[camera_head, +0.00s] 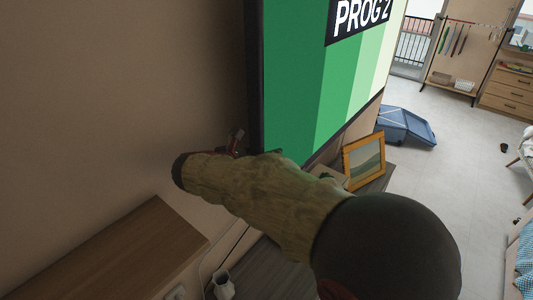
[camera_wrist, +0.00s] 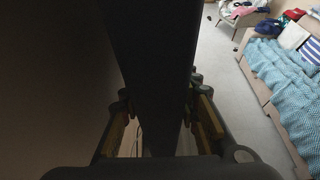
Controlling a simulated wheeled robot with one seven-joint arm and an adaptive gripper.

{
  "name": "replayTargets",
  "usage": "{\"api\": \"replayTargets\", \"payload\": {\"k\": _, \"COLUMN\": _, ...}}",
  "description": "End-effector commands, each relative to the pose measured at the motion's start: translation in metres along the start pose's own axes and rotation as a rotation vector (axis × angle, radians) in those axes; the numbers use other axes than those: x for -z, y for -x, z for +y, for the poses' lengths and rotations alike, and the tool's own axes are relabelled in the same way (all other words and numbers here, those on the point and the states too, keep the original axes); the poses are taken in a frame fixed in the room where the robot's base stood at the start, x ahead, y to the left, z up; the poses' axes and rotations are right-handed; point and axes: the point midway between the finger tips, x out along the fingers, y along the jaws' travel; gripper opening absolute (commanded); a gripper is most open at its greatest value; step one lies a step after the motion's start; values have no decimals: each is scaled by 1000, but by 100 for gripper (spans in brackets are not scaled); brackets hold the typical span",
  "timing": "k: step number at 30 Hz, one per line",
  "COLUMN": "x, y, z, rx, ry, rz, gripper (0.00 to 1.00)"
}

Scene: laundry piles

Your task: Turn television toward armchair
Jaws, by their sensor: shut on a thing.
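The television (camera_head: 310,90) is large in the head view, with a dark frame and a green striped screen reading "PROG 2". It stands out from the wall, its screen facing the room on the right. My gripper (camera_head: 237,145) is at the lower part of its near side edge, partly hidden behind my arm. In the wrist view my gripper (camera_wrist: 160,98) has one finger on each side of the dark television edge (camera_wrist: 150,50) and is shut on it. A light chair with clothes on it (camera_wrist: 240,12), perhaps the armchair, is at the top; its edge shows at the right of the head view (camera_head: 527,150).
A blue bin (camera_head: 405,125) lies on the floor. A blue-covered bed or sofa (camera_wrist: 285,80) stands right. Mid-floor is clear.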

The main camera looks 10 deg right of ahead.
Motion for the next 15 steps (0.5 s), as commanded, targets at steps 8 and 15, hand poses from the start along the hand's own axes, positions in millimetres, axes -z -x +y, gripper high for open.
{"api": "replayTargets", "payload": {"k": 8, "x": 0, "y": 0, "z": 0, "rx": -1, "ry": 0, "rz": 0, "gripper": 3}}
{"api": "replayTargets", "payload": {"k": 15, "x": 0, "y": 0, "z": 0, "rx": -1, "ry": 0, "rz": 0, "gripper": 0}}
